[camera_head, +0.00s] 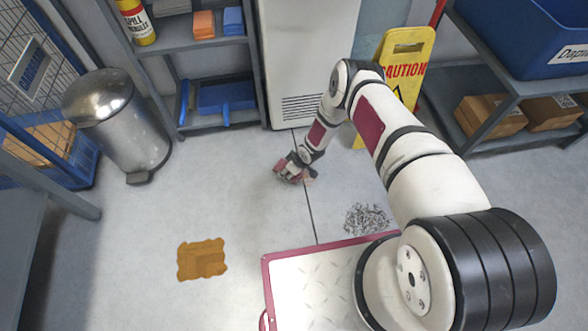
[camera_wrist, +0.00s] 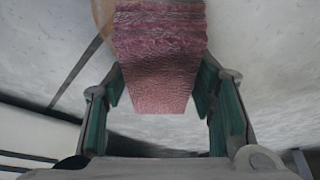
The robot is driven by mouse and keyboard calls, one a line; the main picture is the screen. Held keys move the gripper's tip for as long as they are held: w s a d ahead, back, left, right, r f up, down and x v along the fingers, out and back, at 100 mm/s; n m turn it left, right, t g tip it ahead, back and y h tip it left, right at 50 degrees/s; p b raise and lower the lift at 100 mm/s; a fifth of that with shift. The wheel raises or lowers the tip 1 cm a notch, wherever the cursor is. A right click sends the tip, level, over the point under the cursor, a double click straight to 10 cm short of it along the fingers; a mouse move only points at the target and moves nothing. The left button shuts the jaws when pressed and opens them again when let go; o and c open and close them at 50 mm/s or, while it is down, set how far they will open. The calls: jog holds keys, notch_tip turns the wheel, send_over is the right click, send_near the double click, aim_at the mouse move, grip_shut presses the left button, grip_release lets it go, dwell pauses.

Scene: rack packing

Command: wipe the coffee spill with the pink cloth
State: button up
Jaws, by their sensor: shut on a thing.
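The pink cloth (camera_wrist: 158,60) is between the two fingers of my gripper (camera_wrist: 160,100) in the wrist view, its wrinkled surface reaching beyond the fingertips. In the head view my gripper (camera_head: 292,172) is low over the floor in front of the white cabinet, with a little of the pink cloth showing at it. I cannot tell whether the cloth touches the floor. The coffee spill (camera_head: 190,262) is a brown patch on the floor at lower left, with a darker area on it. My gripper is well up and right of the spill, apart from it.
Grey shreds (camera_head: 367,218) lie on the floor right of my gripper. A metal pedal bin (camera_head: 120,125) stands at left. A yellow caution sign (camera_head: 405,60) stands at the back. Shelves (camera_head: 205,45) line the back wall. The floor between my gripper and the spill is clear.

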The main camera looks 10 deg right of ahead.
aim_at(299, 177)
jog(key=shift+a+f, duration=0.15)
jog(key=shift+a, duration=1.7)
jog(key=shift+s+a+p, duration=0.1)
jog(key=shift+s+p, duration=0.55)
jog(key=shift+s, duration=0.35)
jog(key=shift+w+d+b, duration=0.1)
jog(key=shift+d+b, duration=0.45)
jog(key=shift+d, duration=6.75)
jog(key=shift+s+p, duration=0.6)
jog(key=shift+s, duration=0.3)
jog(key=shift+s+a, duration=0.15)
jog(key=shift+a, duration=3.6)
jog(key=shift+a, duration=0.15)
